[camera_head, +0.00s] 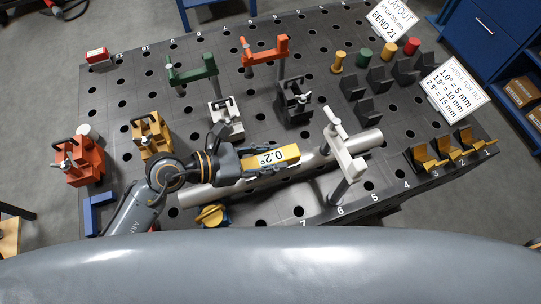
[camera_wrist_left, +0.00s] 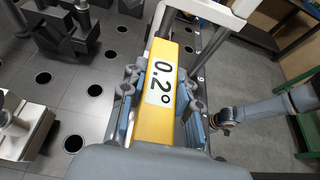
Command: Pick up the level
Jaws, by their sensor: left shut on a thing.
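The level is a yellow bar (camera_head: 285,153) with a white display reading 0.2°. It lies over the long grey pipe (camera_head: 305,163) in the head view; I cannot tell whether it touches the pipe. My left gripper (camera_head: 247,163) is shut on the level, fingers on both long sides. In the left wrist view the level (camera_wrist_left: 155,125) sits between the fingertips of the left gripper (camera_wrist_left: 160,97), its far end pointing toward a white clamp. An arm of mine with a dark, orange-ringed end shows at the right of the wrist view; its fingers cannot be made out.
A white clamp (camera_head: 342,153) stands over the pipe just right of the level. Green (camera_head: 193,70) and orange (camera_head: 266,52) clamps stand behind. Orange (camera_head: 80,160) and yellow (camera_head: 151,135) fixtures stand at left. The dark holed table (camera_head: 130,95) has bare patches between.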

